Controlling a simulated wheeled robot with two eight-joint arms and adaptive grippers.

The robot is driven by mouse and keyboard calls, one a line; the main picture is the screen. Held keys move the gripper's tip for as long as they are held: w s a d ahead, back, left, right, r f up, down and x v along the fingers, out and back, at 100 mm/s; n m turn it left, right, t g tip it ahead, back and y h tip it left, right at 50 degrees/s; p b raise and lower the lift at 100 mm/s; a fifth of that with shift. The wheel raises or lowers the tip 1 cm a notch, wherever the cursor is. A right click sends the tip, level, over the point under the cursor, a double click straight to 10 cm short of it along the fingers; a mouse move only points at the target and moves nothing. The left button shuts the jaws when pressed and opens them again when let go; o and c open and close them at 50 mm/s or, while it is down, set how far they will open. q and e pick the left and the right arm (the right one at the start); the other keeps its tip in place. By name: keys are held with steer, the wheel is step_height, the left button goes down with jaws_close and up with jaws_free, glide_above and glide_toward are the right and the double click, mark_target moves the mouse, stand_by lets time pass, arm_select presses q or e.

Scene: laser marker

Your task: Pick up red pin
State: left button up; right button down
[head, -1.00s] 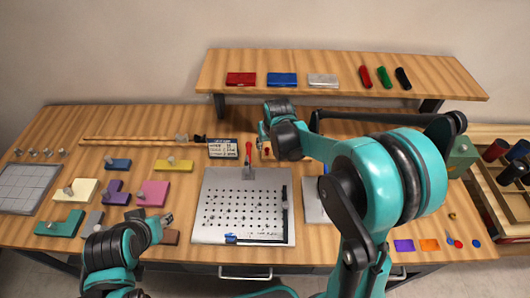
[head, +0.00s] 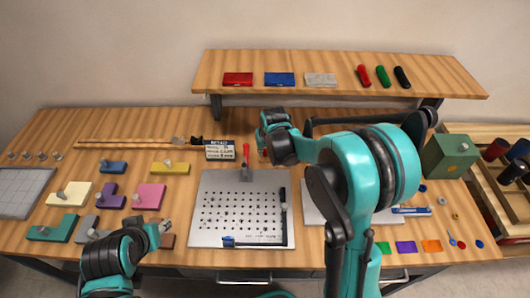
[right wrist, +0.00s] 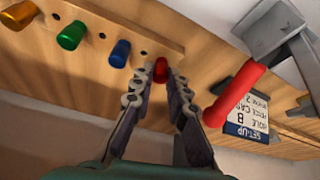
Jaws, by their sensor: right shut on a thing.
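The red pin (right wrist: 161,69) is between the fingertips of my right gripper (right wrist: 160,76) in the right wrist view. The gripper is shut on it. The pin overlaps the edge of a wooden pin board (right wrist: 172,37); I cannot tell whether it still sits in a hole. Yellow (right wrist: 70,36), green (right wrist: 20,13) and blue (right wrist: 119,53) pins stand in or beside the board. In the head view my right gripper (head: 263,143) is behind the metal plate, and the red pin is not clear there. My left gripper (head: 166,227) is low at the left; its opening is too small to judge.
The perforated metal plate (head: 208,236) lies in front. A raised shelf (head: 220,64) spans the back. Coloured blocks, such as a pink one (head: 149,197), lie at left.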

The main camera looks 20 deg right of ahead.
steer(key=shift+r, duration=0.1)
step_height(320, 180, up, 5)
steer(key=shift+f+p, duration=0.2)
steer(key=shift+p, duration=0.9)
steer(key=s+d+r+p, duration=0.3)
steer(key=s+d+r, duration=0.3)
steer(key=s+d, duration=0.2)
steer(key=shift+s, duration=0.25)
